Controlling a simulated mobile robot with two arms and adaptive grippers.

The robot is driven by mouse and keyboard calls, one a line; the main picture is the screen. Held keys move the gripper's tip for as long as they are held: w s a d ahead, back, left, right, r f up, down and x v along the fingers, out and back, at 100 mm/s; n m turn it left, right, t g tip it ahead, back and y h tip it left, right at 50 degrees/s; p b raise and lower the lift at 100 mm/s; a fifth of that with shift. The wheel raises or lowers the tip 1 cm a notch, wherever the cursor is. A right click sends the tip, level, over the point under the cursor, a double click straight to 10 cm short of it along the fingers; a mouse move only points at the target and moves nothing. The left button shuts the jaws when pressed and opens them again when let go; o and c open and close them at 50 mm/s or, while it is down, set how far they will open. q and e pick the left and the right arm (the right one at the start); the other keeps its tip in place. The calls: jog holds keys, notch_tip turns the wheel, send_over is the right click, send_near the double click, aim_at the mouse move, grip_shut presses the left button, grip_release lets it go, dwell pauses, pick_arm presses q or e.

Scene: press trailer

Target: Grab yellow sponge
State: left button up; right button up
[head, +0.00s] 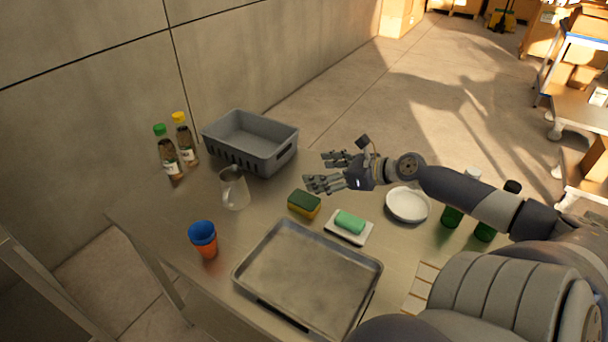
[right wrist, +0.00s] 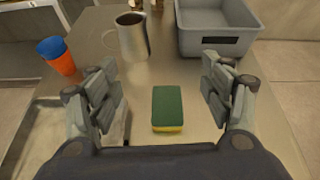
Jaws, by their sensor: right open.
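The yellow sponge (head: 304,204) has a dark green top layer and lies flat on the metal table, in the middle of the head view. In the right wrist view the sponge (right wrist: 167,109) sits between the two spread fingers, with its yellow edge facing me. My right gripper (head: 318,172) is open and empty, above the table and just beyond and to the right of the sponge in the head view. In the right wrist view its fingers (right wrist: 165,95) stand on either side, apart from the sponge. My left gripper is not in view.
A green bar on a white dish (head: 334,238) lies right of the sponge. A metal tray (head: 305,285) is in front.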

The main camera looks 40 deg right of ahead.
jog(key=b, duration=0.9)
send_near(295, 195)
jog(key=shift+w+m, duration=0.1)
jog(key=shift+m, duration=0.2)
jog(key=shift+w+f, duration=0.1)
jog(key=shift+f, duration=0.15)
jog(key=shift+w+a+f+b, duration=0.1)
jog(key=shift+w+f+b, duration=0.05)
jog(key=shift+w+b, duration=0.15)
jog(key=b+x, duration=0.1)
jog(key=x, duration=0.3)
jog(key=shift+w, duration=0.15)
pick_arm(q)
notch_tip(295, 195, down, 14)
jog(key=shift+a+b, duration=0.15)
jog(key=shift+b, duration=0.15)
pick_arm(e)
jog(key=shift+w+a+f, duration=0.1)
jog(key=shift+w+a, duration=0.05)
jog(key=shift+w, duration=0.1)
jog(key=shift+w, duration=0.1)
jog(key=shift+w+a+f, duration=0.15)
jog(key=shift+w+f, duration=0.05)
jog(key=shift+w, duration=0.3)
jog(key=shift+x, duration=1)
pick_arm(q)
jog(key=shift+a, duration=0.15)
pick_arm(e)
jog(key=shift+x, duration=0.95)
